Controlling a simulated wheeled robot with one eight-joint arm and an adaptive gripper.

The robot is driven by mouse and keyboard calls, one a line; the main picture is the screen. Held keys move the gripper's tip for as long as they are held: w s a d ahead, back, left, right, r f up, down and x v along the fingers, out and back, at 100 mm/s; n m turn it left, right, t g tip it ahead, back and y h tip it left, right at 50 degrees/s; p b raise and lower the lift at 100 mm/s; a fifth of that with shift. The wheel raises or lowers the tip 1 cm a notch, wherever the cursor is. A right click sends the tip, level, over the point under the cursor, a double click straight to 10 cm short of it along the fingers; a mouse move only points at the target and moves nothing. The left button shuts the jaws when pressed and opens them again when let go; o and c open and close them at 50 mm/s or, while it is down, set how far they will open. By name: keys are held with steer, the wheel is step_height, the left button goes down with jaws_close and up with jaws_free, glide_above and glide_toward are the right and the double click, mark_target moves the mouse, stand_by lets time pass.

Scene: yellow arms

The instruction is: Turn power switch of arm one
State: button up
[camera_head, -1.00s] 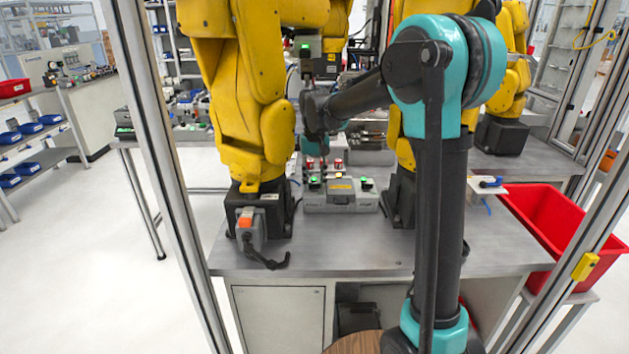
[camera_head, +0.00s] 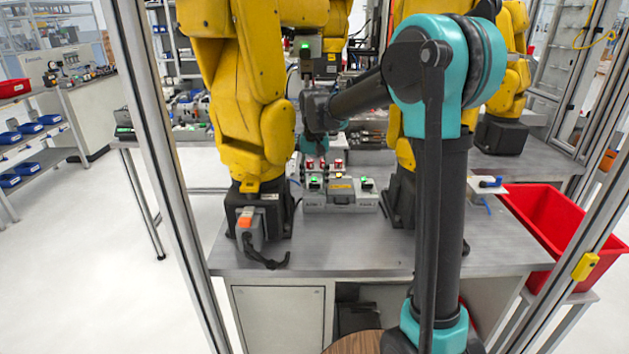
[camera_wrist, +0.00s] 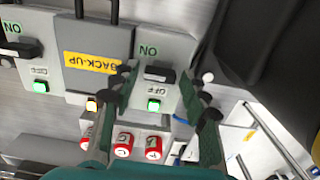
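In the wrist view a grey switch box has a black power switch (camera_wrist: 160,73) between ON and OFF marks, above a lit green light (camera_wrist: 154,105). My gripper (camera_wrist: 160,86) is open, with one finger on each side of this switch; contact cannot be told. A second black switch (camera_wrist: 27,48) with a green light sits at the left, beyond a grey middle block with a yellow BACK-UP label (camera_wrist: 93,63). Which switch belongs to arm one is not readable. In the head view the switch box (camera_head: 340,199) stands between two yellow arms, with my gripper (camera_head: 317,158) above its left part.
Yellow arms (camera_head: 262,130) stand close at both sides. A grey connector with a black cable (camera_head: 262,260) is at front left, and a red bin (camera_head: 555,225) at right. The table front (camera_head: 340,250) is clear.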

mark_target(315, 183)
steer(key=shift+o, duration=0.2)
step_height(315, 183, up, 12)
stand_by(0.6)
